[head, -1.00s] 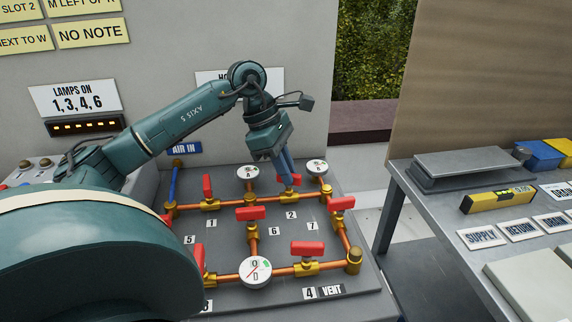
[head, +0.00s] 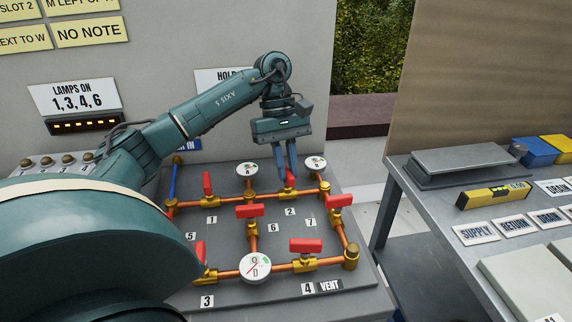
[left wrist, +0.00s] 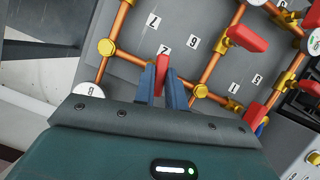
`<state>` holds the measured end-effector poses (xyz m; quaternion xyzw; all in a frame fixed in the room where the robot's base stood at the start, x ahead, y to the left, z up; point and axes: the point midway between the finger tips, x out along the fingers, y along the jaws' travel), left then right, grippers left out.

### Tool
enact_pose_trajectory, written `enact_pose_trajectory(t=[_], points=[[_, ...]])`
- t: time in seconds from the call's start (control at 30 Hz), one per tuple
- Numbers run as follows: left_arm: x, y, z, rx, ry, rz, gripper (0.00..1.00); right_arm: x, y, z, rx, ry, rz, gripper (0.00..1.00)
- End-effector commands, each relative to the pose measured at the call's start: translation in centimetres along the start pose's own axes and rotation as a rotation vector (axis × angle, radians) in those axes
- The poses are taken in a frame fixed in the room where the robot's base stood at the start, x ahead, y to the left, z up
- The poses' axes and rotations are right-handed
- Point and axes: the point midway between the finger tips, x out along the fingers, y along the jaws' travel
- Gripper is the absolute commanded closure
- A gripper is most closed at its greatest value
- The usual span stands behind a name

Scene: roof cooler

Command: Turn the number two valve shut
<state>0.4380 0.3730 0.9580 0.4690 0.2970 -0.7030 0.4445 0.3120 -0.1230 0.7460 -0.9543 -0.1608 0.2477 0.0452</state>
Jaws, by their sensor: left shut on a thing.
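The number two valve's red handle (head: 291,178) is on the back copper pipe, behind the label 2 (head: 290,212). My left gripper (head: 287,177) reaches down from above and is shut on this handle. In the left wrist view, the red handle (left wrist: 161,76) stands between the two blue fingers (left wrist: 163,88). There it lies at a steep angle across the pipe, not along it. The valve body is mostly hidden by the fingers and gripper housing. My right gripper is not in view.
Other red-handled valves stand close by, at labels 1 (head: 211,219), 6 (head: 273,228) and 7 (head: 310,222). White gauges A (head: 247,168) and B (head: 316,163) flank the valve. A wall (head: 180,45) rises behind; a workbench (head: 440,205) stands right.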

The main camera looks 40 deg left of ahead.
Motion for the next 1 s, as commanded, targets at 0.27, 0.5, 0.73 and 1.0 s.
enact_pose_trajectory(t=[0.27, 0.5, 0.73, 1.0], points=[[-0.09, 0.1, -0.04, 0.105, 0.003, -0.041, 1.0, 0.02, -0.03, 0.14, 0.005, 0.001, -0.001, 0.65], [-0.1, 0.11, -0.04, 0.134, 0.003, -0.053, 1.0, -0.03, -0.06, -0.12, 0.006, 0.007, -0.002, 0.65], [-0.1, 0.11, -0.04, 0.135, 0.003, -0.054, 1.0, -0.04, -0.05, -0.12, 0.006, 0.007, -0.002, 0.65], [-0.08, 0.1, -0.03, 0.135, 0.003, -0.054, 0.76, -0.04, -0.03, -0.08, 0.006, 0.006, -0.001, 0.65]])
